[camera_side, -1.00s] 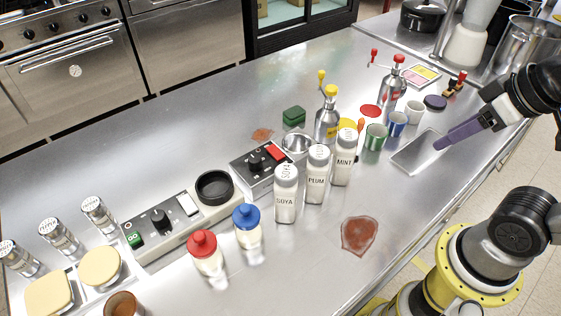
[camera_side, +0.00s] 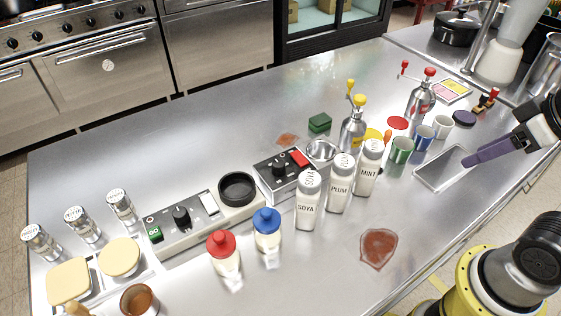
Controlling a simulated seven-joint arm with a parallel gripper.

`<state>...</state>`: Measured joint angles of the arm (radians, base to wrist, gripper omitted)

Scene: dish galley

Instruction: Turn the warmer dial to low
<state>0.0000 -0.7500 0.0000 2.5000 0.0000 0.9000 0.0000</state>
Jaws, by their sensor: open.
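Two control boxes stand on the steel counter. The long grey one has a black dial (camera_side: 181,216), a green switch (camera_side: 154,233), a white switch (camera_side: 208,204) and a round black ring (camera_side: 238,188) at its right end. The shorter dark-topped box has a black dial (camera_side: 285,167) and a red switch (camera_side: 300,157). No readable label shows which is the warmer, and the dial markings are too small to read. My gripper (camera_side: 468,160), with purple fingers, is open over the shallow metal tray at the right, far from both dials and touching neither.
White SOYA (camera_side: 308,204), PLUM (camera_side: 340,188) and MINT (camera_side: 369,170) bottles stand between my gripper and the boxes. Red-capped (camera_side: 223,253) and blue-capped (camera_side: 267,232) bottles stand before the long box. A reddish-brown patch (camera_side: 378,248) lies on the front counter. Open counter lies behind the boxes.

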